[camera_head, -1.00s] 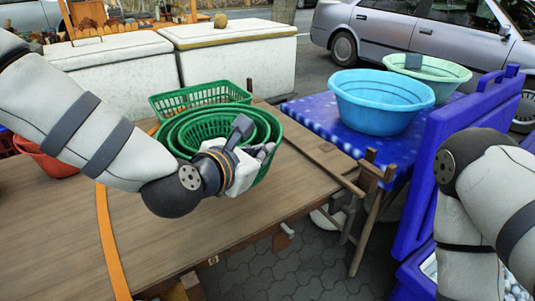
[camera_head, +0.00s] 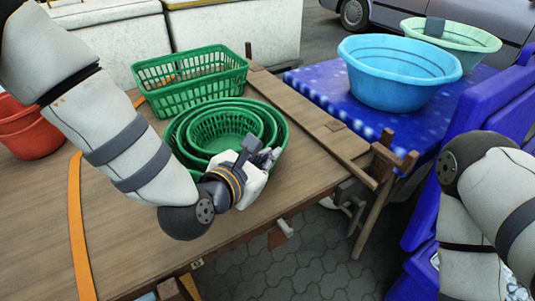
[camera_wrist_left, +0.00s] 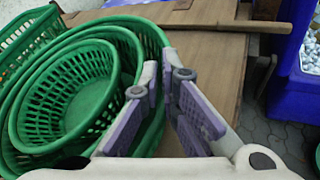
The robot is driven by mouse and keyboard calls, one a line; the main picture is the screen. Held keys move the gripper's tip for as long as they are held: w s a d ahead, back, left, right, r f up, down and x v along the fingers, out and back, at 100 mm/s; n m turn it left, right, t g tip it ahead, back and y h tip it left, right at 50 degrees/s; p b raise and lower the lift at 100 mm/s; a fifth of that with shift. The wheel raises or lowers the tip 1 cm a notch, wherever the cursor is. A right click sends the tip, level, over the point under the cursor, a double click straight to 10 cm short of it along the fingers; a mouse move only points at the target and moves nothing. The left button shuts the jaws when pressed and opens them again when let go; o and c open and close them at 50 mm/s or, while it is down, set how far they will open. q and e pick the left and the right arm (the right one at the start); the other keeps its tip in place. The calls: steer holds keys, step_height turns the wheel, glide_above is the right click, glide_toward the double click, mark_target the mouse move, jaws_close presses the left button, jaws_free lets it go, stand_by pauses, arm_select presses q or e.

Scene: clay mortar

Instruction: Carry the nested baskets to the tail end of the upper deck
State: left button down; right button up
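The nested baskets (camera_head: 200,163) are round, green and slatted, one inside another, over the brown wooden deck (camera_head: 135,225) in the head view. I cannot tell whether they touch the boards. They fill the left of the left wrist view (camera_wrist_left: 15,120). My left gripper (camera_head: 268,157) is at their right side. In the left wrist view its two fingers (camera_wrist_left: 165,78) straddle the outer basket's rim, and it appears shut on it. The fingertips are partly hidden in the head view. My right gripper is out of view; only its arm shows at the right.
A rectangular green basket (camera_head: 188,85) stands behind the nested baskets. A red tub (camera_head: 28,130) is at the far left. A blue tub (camera_head: 398,75) and a pale green tub (camera_head: 465,40) stand on the blue table at the right. Bare boards lie in front of the baskets.

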arm_select(q)
steer(key=shift+w, duration=0.2)
steer(key=c, duration=2.2)
jaws_free()
steer(key=shift+f, duration=0.1)
steer(key=o, duration=0.4)
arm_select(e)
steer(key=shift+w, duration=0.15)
arm_select(q)
steer(key=shift+r, duration=0.3)
steer(key=p+v, duration=0.2)
steer(key=v, duration=1)
steer(key=shift+p, duration=0.4)
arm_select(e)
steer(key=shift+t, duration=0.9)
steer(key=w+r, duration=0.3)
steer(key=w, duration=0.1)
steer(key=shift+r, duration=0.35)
